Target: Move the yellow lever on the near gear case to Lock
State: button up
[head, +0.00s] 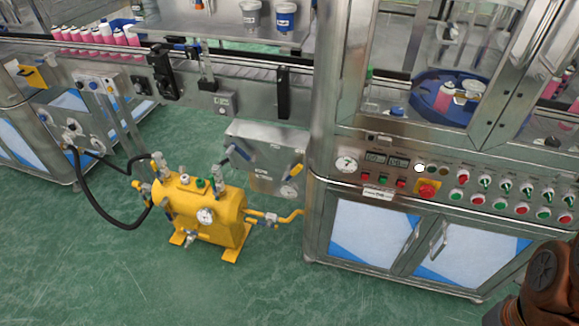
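A grey steel case (262,172) is mounted under the conveyor, left of the cabinet machine, and appears to be the near gear case. A small yellow lever (296,171) sits at its right end, slanting up to the right. A round pale dial or plate (288,192) is just below the lever. Any Lock marking is too small to read, so I cannot tell the lever's setting. My gripper is not in view; only a dark brown part of my arm shows at the lower right corner, well away from the lever.
A yellow tank (212,222) with gauge, valves and a black hose (97,205) stands on the green floor in front of the case. The cabinet's button panel (470,190) is to the right. Open floor (130,285) lies in the foreground.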

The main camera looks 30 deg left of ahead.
aim_at(287, 176)
jog(key=u, duration=1.35)
jog(key=k, duration=0.6)
jog(key=z, duration=0.95)
jog(key=i, duration=0.8)
jog(key=u, duration=1.9)
